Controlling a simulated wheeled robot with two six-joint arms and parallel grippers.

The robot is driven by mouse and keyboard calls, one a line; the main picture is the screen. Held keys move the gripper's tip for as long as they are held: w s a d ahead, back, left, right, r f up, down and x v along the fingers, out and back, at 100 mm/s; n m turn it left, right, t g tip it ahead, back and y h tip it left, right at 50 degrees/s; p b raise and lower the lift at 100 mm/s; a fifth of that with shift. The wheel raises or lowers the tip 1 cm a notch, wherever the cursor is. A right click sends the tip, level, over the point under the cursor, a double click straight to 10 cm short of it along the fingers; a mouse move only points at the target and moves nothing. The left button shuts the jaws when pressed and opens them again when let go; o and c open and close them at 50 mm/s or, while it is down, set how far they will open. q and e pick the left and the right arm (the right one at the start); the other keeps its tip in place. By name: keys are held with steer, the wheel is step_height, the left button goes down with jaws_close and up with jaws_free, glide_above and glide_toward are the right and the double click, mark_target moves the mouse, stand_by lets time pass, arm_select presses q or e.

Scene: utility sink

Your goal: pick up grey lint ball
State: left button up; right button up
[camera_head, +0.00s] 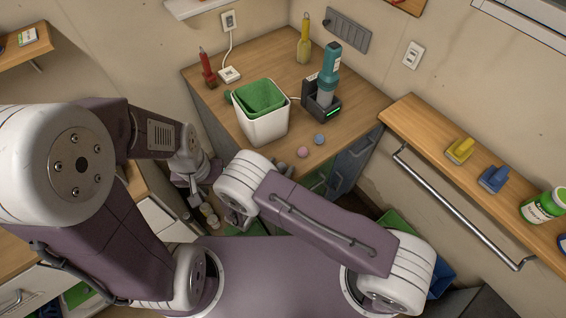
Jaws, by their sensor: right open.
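Two small balls lie on the wooden counter (262,62) near its front edge, right of the white bin. One is blue-grey (319,139) and looks closest to the grey lint ball; the other is pink (302,151). They lie close together. My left gripper (208,214) hangs low in front of the counter, left of the balls; its finger gap is not clear. My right gripper (236,216) is open, also below and in front of the counter, partly hidden by its own wrist. Both grippers are well apart from the balls.
A white bin with a green liner (263,125) stands left of the balls. A teal handheld device (327,78) stands in a black dock (322,104) behind them.

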steer(key=shift+s+a+r, duration=0.1)
steer(key=shift+s+r, duration=0.15)
steer(key=shift+s, duration=0.25)
steer(key=c, duration=0.5)
steer(key=shift+s+r, duration=0.1)
steer(key=shift+s, duration=0.1)
steer(key=c, duration=0.5)
steer(key=shift+w+f, duration=0.25)
steer(key=shift+w, duration=0.15)
jaws_close()
